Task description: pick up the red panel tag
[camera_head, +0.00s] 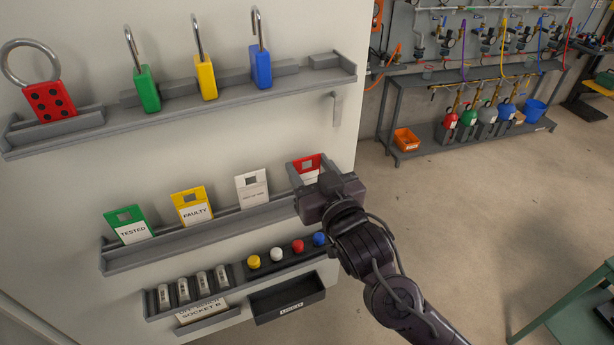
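The red panel tag (307,164) stands at the right end of the middle grey shelf (200,236) on the pale wall panel. Its top edge with a slot and part of its white label show. My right gripper (312,192) is right in front of the tag and hides its lower part. I cannot see the fingertips clearly, nor whether they touch the tag. My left gripper is not in view.
A white tag (252,188), a yellow tag (191,206) and a green tag (127,225) stand to the left on the same shelf. Padlocks and a red hasp (50,102) sit on the upper shelf (200,104). Coloured knobs (276,254) and a black tray (288,298) are below. Open floor lies right.

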